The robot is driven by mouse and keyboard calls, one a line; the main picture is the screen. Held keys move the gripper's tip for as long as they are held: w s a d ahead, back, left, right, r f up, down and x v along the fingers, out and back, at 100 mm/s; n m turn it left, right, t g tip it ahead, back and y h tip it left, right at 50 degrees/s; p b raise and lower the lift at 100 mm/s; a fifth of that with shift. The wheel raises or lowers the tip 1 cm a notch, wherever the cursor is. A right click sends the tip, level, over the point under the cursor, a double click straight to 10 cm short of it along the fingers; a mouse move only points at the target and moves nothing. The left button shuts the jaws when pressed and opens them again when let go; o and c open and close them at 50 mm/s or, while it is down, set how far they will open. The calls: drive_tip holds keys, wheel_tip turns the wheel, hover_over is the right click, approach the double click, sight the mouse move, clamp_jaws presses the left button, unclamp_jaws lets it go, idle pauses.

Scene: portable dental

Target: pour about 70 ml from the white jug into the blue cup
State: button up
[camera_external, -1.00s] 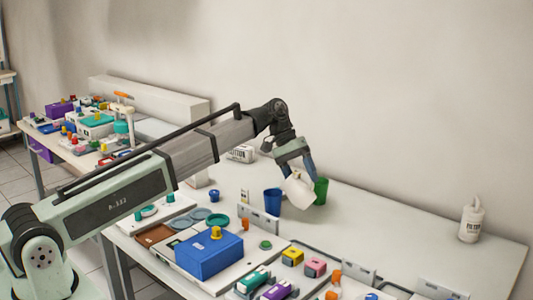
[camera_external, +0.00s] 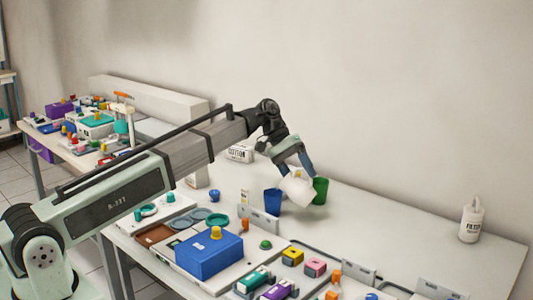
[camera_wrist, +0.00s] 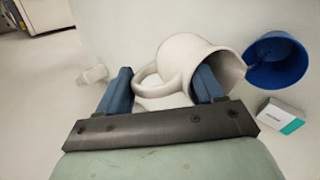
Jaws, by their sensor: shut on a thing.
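The white jug (camera_external: 297,191) is held above the table and tilted left, its mouth facing the blue cup. The blue cup (camera_external: 272,200) stands upright on the table just left of the jug. My gripper (camera_external: 295,172) is shut on the jug. In the wrist view, my gripper (camera_wrist: 163,88) has its fingers at the jug's handle side and body. There the jug (camera_wrist: 187,60) has its lip at the rim of the blue cup (camera_wrist: 278,64). I cannot tell whether liquid is flowing, or how much is in the cup.
A green cup (camera_external: 320,189) stands close to the right of the jug. A small white box (camera_wrist: 281,119) with a teal end lies near the blue cup. A white filter bottle (camera_external: 471,222) stands far right. The blue box (camera_external: 208,256) is in front. The table's right middle is clear.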

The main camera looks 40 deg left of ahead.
sight(307, 183)
drive_tip(key=shift+s+a+r+t+h+b, duration=0.15)
drive_tip(key=shift+a+r+h+b, duration=0.2)
drive_tip(key=shift+h, duration=0.3)
drive_tip(key=shift+s+a+r+t+h+b, duration=0.15)
drive_tip(key=shift+a+r+h, duration=0.25)
drive_tip(key=shift+h, duration=0.25)
idle(1.5)
drive_tip(key=shift+w+d+f+y, duration=0.2)
drive_tip(key=shift+d+y, duration=0.2)
drive_tip(key=shift+w+d+f+y, duration=0.1)
drive_tip(key=shift+d+f+y, duration=0.3)
drive_tip(key=shift+y, duration=0.3)
drive_tip(key=shift+d+f+g+y, duration=0.2)
drive_tip(key=shift+f+g+y, duration=0.25)
drive_tip(key=shift+y, duration=0.25)
drive_tip(key=shift+w+d+f+g+y, duration=0.15)
drive_tip(key=shift+d+f+y, duration=0.4)
drive_tip(key=shift+y, duration=0.3)
drive_tip(key=shift+w+d+f+g+y, duration=0.1)
drive_tip(key=shift+d+f+y, duration=0.25)
drive_tip(key=shift+f+y, duration=0.4)
drive_tip(key=shift+r, duration=0.15)
drive_tip(key=shift+d+p, duration=0.1)
drive_tip(key=shift+p, duration=0.2)
